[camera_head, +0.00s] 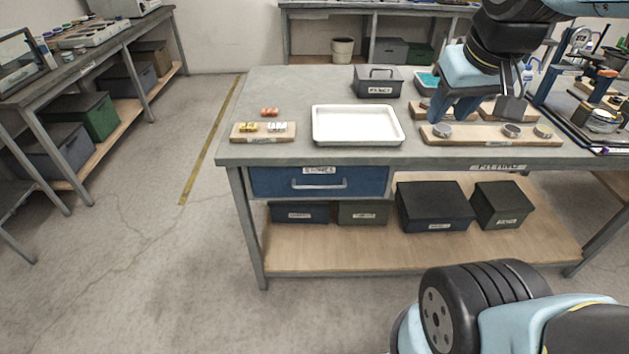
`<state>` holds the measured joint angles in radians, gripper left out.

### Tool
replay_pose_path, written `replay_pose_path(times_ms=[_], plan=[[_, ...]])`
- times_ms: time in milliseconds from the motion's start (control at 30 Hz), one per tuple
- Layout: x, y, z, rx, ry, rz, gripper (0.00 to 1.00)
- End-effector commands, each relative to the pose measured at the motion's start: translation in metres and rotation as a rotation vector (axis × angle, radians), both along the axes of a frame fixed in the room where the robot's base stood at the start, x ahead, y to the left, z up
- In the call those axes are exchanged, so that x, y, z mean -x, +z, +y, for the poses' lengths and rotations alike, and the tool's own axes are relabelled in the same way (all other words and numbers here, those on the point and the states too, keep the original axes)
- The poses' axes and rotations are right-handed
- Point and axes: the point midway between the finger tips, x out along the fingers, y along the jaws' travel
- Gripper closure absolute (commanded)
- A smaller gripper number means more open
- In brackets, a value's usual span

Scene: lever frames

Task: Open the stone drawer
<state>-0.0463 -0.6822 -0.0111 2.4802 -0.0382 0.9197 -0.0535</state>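The stone drawer (270,184) has a blue front and sits under the left part of the table's top. Its front looks flush with the frame, so it appears shut. A white label (319,170) on it seems to read "STONES". A pale horizontal bar handle (319,184) is at its middle. My gripper (477,116) hangs over the right part of the table, above and to the right of the drawer and well away from the handle. Its two fingers point down and stand apart, with nothing seen between them.
A white tray (357,111) lies above the drawer. A wooden board (248,138) with small stones is left of it. Boards with round pieces (490,140) lie under my gripper. The floor in front is clear.

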Motion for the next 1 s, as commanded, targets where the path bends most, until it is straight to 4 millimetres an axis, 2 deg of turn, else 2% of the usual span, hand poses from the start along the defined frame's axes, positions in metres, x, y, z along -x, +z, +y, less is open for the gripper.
replay_pose_path(times_ms=[567,1000], plan=[[-0.082,-0.072,0.036,0.365,0.652,0.432,0.62],[-0.13,-0.145,0.086,0.666,1.171,0.77,0.62]])
